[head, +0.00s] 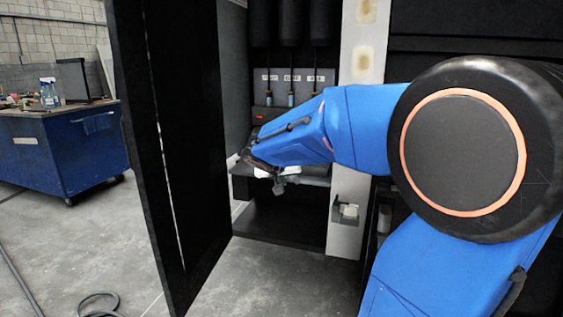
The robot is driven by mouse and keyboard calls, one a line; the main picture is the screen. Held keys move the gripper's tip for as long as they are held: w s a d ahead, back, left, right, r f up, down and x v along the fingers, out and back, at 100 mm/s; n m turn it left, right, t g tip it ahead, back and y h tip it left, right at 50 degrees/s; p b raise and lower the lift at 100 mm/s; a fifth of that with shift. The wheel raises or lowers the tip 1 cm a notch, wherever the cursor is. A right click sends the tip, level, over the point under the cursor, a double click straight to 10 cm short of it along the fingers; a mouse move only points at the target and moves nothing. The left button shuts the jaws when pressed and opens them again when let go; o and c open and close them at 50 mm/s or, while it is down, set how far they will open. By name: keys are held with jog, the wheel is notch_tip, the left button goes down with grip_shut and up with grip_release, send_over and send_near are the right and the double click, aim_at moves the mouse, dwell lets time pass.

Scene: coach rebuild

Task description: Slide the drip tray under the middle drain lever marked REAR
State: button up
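Several drain levers with blue ends hang in a row in the dark compartment; the middle drain lever (291,99) sits under a small pale label (292,75) whose text is too small to read. My gripper (262,170) is in front of and below the levers, at the end of my blue arm. Its fingers are small and dark, so I cannot tell whether they are open or shut. A whitish piece (291,170) shows just beside the gripper, over a grey shelf (312,179). It may be part of the drip tray, but my arm hides much of it.
A tall black door (165,160) stands open left of the compartment. A pale post (349,215) bounds it on the right. The lower bay (285,220) looks empty. A blue workbench (65,150) stands far left. A hose (98,300) lies on the floor.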

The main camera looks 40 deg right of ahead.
jog(key=w+d+f+m+t+h, duration=0.1)
jog(key=w+d+f, duration=0.1)
jog(key=w+d, duration=0.5)
jog(key=w+d+f+m+t+h, duration=0.1)
jog(key=w+d, duration=0.6)
jog(key=w, duration=1.1)
jog(key=shift+d+f+m+t+h, duration=0.2)
jog(key=shift+f+m+t+h, duration=0.15)
jog(key=shift+f, duration=0.2)
jog(key=shift+d, duration=0.1)
jog(key=x, duration=1.7)
jog(key=shift+w+f, duration=0.1)
jog(key=shift+f, duration=0.1)
jog(key=shift+c, duration=0.7)
grip_shut()
